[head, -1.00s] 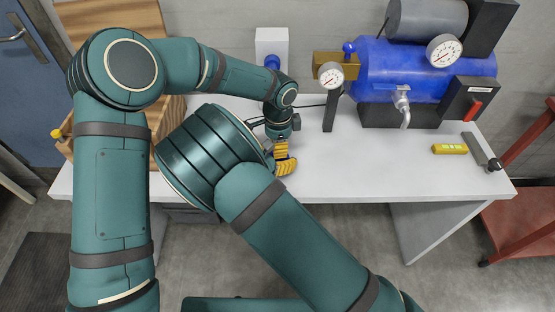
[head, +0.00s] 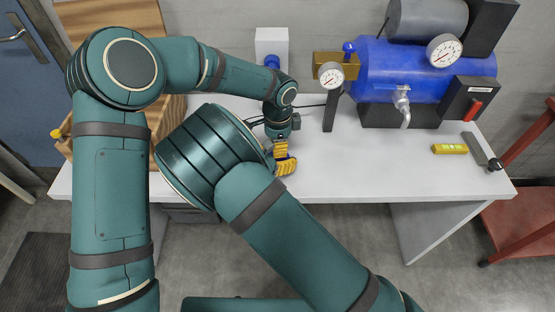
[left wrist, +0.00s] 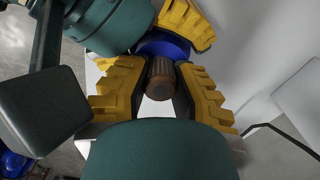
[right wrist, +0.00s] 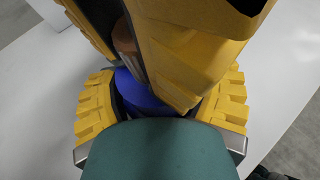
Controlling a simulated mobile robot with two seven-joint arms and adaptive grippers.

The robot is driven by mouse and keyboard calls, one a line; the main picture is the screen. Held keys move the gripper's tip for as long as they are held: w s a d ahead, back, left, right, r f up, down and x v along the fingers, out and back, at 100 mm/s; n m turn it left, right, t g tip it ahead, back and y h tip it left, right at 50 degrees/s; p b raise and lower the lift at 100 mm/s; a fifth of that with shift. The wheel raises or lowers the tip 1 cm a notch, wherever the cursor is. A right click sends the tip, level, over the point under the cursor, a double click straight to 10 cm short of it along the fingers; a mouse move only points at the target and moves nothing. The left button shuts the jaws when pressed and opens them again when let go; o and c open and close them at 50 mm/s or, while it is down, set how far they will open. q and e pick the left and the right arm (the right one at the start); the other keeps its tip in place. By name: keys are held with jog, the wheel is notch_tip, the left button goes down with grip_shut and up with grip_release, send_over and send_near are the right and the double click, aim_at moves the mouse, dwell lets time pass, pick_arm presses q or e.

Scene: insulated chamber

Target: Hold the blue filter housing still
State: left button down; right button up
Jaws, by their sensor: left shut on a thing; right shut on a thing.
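The blue filter housing (right wrist: 140,95) is between the yellow fingers of my right gripper (right wrist: 160,100) in the right wrist view. It also shows at the top of the left wrist view (left wrist: 162,44). A brown ribbed filter cylinder (left wrist: 160,80) sticks out of the housing toward my left wrist camera. My left gripper (left wrist: 160,68) is shut on this cylinder, close to the housing. In the head view my left gripper (head: 283,158) is over the table's front part. My arms hide the housing and the right gripper there.
The white table (head: 350,170) is clear in front. A blue tank (head: 425,72) with gauges stands at the back right. A yellow level (head: 450,149) lies on the right. A wooden box (head: 172,110) is on the left, partly behind my arm. A red cart (head: 515,215) stands right.

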pick_arm(q)
jog(key=shift+d+r, duration=0.15)
jog(key=shift+r, duration=0.15)
pick_arm(e)
jog(key=shift+s+a+f, duration=0.1)
pick_arm(q)
jog(key=shift+r, duration=2.85)
pick_arm(e)
jog(key=o, duration=1.2)
jog(key=shift+o, duration=0.2)
pick_arm(q)
jog(key=shift+r+p, duration=0.3)
pick_arm(e)
jog(key=shift+v, duration=4.4)
